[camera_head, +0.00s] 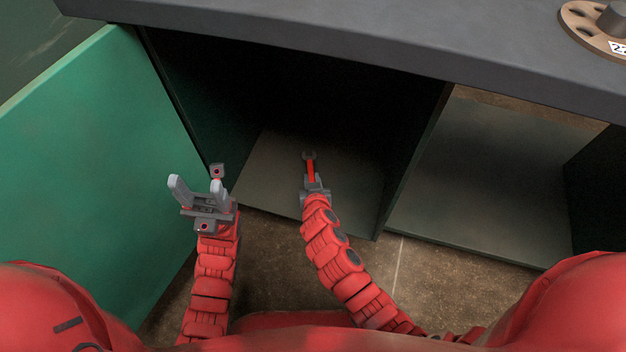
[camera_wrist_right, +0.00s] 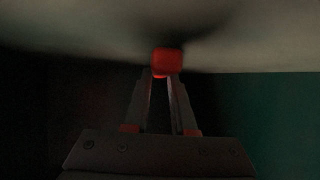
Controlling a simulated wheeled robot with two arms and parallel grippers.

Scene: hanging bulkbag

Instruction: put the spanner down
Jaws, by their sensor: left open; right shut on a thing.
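The spanner (camera_head: 310,166) has a red handle and a grey open jaw at its far end. My right gripper (camera_head: 314,184) is shut on it, inside the left compartment of the cabinet. In the right wrist view the red handle end (camera_wrist_right: 168,61) shows between the fingertips of the right gripper (camera_wrist_right: 165,78). Behind it is the pale compartment floor; I cannot tell if the spanner touches it. My left gripper (camera_head: 198,190) is open and empty, in front of the green door.
The green cabinet door (camera_head: 85,170) stands open at the left. The grey worktop (camera_head: 330,48) overhangs the compartments. A divider (camera_head: 412,160) separates the left compartment floor (camera_head: 265,180) from the empty right one (camera_head: 480,190). A brown flanged disc (camera_head: 585,30) lies on the worktop.

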